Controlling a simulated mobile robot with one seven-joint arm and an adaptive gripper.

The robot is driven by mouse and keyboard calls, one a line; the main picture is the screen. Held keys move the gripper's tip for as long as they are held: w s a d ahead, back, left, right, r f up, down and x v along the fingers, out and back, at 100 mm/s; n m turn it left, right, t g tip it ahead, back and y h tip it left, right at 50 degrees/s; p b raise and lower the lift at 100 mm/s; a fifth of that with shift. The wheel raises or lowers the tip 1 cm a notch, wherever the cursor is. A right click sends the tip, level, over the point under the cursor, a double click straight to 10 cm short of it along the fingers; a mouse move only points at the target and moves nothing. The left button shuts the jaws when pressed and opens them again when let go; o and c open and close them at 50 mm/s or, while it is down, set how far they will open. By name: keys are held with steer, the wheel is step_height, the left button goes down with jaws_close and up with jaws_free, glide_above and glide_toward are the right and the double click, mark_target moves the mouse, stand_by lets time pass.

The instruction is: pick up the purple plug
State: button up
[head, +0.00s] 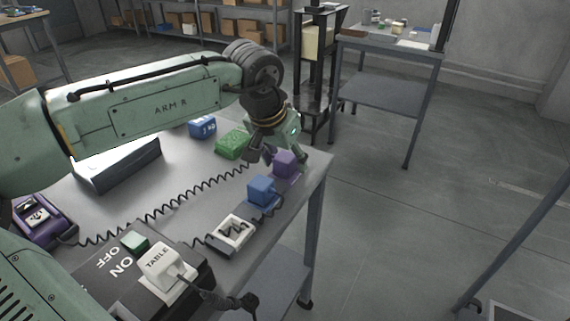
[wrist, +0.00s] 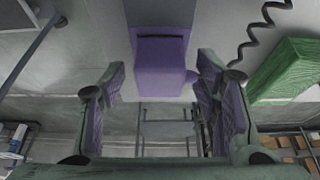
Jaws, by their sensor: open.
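My gripper (head: 264,158) is open right at the plug, coming from the far side in the head view. In the wrist view its two ridged purple-grey fingers (wrist: 162,72) stand to the left and right of the plug, with gaps on both sides. Contact is not visible.
A blue plug (head: 262,190) and a white socket (head: 232,233) stand nearer along the same edge. A green block (head: 232,144) and a blue block (head: 202,127) are behind. A coiled black cord (head: 165,207) crosses the table to a purple device (head: 42,219). A switch box (head: 115,270) is in front.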

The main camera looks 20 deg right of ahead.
mark_target(285, 156)
steer(key=c, duration=1.2)
steer(key=shift+o, duration=0.2)
step_height(285, 156, up, 10)
steer(key=shift+r, duration=0.1)
